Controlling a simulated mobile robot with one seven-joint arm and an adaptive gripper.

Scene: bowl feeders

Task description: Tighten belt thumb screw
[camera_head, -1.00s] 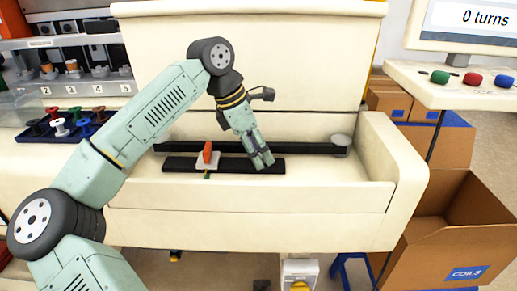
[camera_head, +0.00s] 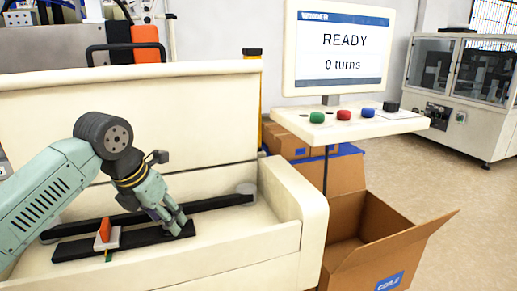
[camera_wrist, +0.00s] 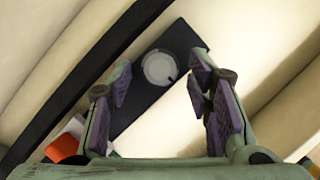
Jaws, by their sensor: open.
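A round grey knob (camera_wrist: 159,67) with a dark mark on its edge, seemingly the thumb screw, sits on a black plate (camera_wrist: 181,40) in the wrist view. It appears between my finger pads, with a visible gap on both sides; its depth relative to the fingertips is unclear. In the head view my gripper (camera_head: 174,226) is open and points down at the right end of the black plate (camera_head: 75,249), hiding the knob. A long black bar (camera_head: 215,203), possibly the belt, runs behind the plate. An orange piece (camera_head: 105,230) on a white block sits left of the gripper.
The cream machine's raised front wall (camera_head: 240,250) and right side wall (camera_head: 295,200) bound the trough. A grey cylinder (camera_head: 246,187) stands at the bar's right end. A screen (camera_head: 345,50) reads "READY" and "0 turns". An open cardboard box (camera_head: 365,235) stands at right.

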